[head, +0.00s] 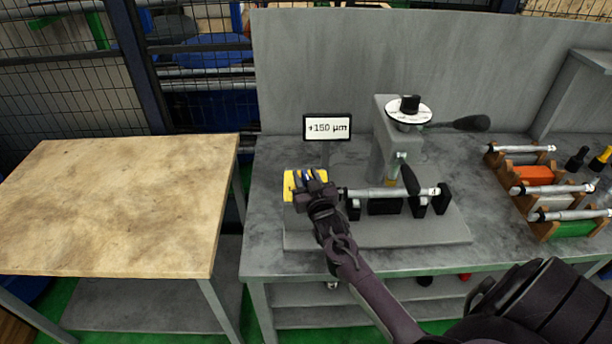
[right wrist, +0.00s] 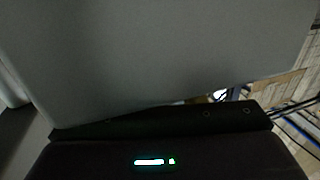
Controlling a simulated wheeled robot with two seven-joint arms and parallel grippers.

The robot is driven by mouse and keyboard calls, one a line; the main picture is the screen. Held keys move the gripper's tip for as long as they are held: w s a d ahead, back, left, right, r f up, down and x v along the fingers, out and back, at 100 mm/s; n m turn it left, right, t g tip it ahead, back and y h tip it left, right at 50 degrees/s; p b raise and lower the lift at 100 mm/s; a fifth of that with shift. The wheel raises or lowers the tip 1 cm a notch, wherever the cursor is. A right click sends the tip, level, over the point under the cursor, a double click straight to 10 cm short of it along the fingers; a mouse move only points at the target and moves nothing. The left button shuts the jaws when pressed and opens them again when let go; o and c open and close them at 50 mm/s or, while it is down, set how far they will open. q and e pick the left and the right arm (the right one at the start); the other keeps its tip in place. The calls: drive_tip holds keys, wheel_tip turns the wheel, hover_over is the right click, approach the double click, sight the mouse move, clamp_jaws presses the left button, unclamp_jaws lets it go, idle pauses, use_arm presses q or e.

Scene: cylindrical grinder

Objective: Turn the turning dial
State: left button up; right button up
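The turning dial (head: 408,113) is a white graduated disc with a black knob on top of the grinder's grey column (head: 385,145). My right gripper (head: 308,182) is in front of the yellow block (head: 290,187) at the left end of the grinder, well to the left of and lower than the dial. Its fingertips are hard to make out, and part of the yellow block is hidden behind it. The right wrist view shows a plain grey surface (right wrist: 160,60) close up, with no fingers clear. My left gripper is not in view.
A display (head: 327,127) reads +150 µm. A black-handled lever (head: 470,123) sticks out right of the dial. A silver shaft (head: 375,192) lies across the grinder. Wooden racks with shafts (head: 545,190) stand at the right. The wooden table (head: 115,200) at left is bare.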

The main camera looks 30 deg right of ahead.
clamp_jaws()
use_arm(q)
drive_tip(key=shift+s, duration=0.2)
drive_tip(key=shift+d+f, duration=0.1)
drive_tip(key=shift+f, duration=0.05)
use_arm(e)
drive_tip(key=shift+n+y, duration=0.3)
drive_tip(key=shift+y, duration=0.2)
drive_tip(key=n+y, duration=0.2)
drive_tip(key=shift+d+t+y+b, duration=0.15)
drive_tip(key=shift+t+y+b, duration=0.15)
drive_tip(key=shift+y+b, duration=0.1)
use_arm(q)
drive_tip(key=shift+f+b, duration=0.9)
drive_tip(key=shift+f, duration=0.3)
use_arm(e)
drive_tip(key=shift+f+n+y, duration=0.1)
drive_tip(key=shift+n+y, duration=1.4)
drive_tip(key=shift+y, duration=1.3)
unclamp_jaws()
